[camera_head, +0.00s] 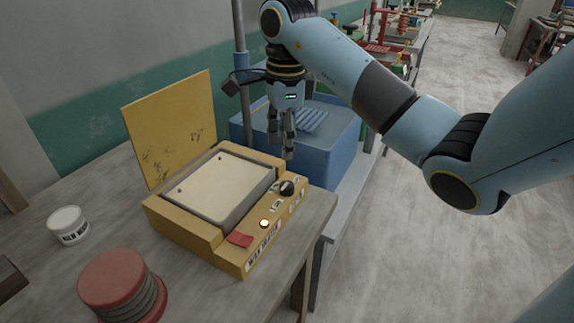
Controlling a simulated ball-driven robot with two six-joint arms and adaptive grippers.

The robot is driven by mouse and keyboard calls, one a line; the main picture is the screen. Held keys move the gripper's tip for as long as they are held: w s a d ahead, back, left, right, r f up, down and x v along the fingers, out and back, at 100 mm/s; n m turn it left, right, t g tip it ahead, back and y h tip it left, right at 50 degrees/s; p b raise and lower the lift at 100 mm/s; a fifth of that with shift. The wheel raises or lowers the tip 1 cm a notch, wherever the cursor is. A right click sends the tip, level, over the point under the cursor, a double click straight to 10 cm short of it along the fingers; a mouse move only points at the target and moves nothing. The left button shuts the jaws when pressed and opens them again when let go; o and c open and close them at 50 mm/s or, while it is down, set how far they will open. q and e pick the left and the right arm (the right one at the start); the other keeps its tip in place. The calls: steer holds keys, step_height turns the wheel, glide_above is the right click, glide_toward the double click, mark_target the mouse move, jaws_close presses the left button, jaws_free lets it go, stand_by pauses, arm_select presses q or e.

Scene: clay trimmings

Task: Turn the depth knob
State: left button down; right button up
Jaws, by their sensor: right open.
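A yellow machine (232,264) stands on the wooden table with its yellow lid (172,128) tipped up at the back. Its front panel has a black round knob (287,188), a small lit lamp (264,223) and a red switch (239,240). Labels beside them are too small to read surely. My right gripper (282,150) is open and empty, pointing down. In the picture it is just above the knob, apart from it. My left gripper is not in view.
A blue box (338,150) stands behind my right gripper. Open floor (430,260) lies at the right.

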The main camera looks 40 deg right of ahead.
mark_target(287, 184)
steer(key=f+b, duration=1)
steer(key=shift+s+d+f+b, duration=0.2)
steer(key=shift+d+f+b, duration=0.1)
steer(key=shift+f+b, duration=0.1)
steer(key=shift+r, duration=0.1)
jaws_close()
